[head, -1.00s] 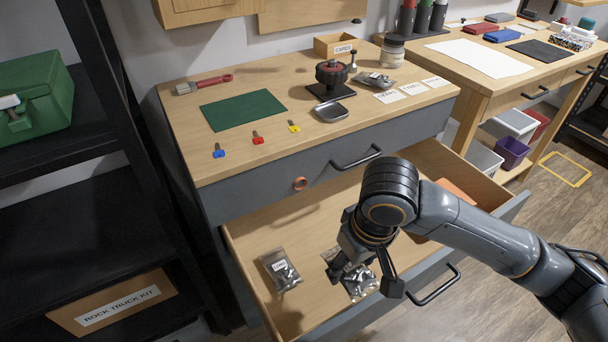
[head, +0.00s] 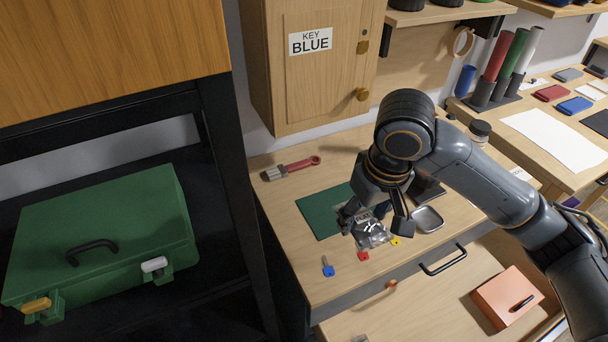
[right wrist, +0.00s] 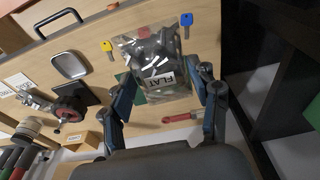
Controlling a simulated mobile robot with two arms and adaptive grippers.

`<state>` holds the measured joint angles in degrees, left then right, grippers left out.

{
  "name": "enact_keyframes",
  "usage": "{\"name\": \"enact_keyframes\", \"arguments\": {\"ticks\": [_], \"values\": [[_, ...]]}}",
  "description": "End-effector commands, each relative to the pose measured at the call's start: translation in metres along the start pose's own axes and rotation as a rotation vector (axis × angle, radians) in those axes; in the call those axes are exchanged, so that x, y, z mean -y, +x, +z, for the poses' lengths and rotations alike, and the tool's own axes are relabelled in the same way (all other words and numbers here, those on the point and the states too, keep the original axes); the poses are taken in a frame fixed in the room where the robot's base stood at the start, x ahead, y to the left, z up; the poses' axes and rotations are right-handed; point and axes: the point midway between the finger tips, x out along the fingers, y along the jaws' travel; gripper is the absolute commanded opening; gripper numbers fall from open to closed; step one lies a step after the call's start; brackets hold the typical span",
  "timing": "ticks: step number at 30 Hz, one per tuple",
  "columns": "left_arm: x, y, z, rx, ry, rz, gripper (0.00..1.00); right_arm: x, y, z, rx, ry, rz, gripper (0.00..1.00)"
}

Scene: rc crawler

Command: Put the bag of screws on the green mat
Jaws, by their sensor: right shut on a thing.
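My right gripper (head: 372,215) is shut on a clear bag of screws (head: 370,236) with a white label. In the right wrist view the bag (right wrist: 155,66) hangs between the fingers (right wrist: 165,88), and its label reads FLAT. The bag is over the workbench top, at the right front of the green mat (head: 318,212). The mat is partly covered by gripper and bag, and only a sliver of it shows in the right wrist view. Whether the bag touches the bench I cannot tell. My left gripper is out of view.
Blue (head: 327,266), red (head: 363,256) and yellow (head: 395,241) keys lie along the mat's front. A metal dish (head: 428,219) is to the right, a red-handled brush (head: 290,168) behind. The open drawer (head: 425,305) holds an orange box (head: 507,297). A wall cabinet (head: 318,80) hangs behind.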

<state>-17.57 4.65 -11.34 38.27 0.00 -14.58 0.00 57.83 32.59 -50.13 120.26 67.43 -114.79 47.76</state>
Motion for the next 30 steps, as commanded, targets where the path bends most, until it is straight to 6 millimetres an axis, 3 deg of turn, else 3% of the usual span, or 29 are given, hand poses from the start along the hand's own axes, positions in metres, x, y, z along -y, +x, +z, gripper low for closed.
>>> {"name": "enact_keyframes", "arguments": {"ticks": [1,5,16,21,30], "values": [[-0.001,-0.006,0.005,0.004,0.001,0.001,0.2,-0.002,-0.008,-0.001,0.001,0.005,0.001,0.29],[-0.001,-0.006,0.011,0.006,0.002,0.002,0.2,-0.006,-0.007,-0.008,0.002,0.014,0.002,0.29],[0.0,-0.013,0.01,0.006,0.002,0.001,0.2,-0.036,0.042,-0.081,0.003,0.015,0.003,0.29],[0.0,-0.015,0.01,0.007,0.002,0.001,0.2,-0.044,0.079,-0.1,0.004,0.012,0.002,0.29],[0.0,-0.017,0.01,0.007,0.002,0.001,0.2,-0.051,0.108,-0.116,0.002,0.011,0.003,0.29]]}}
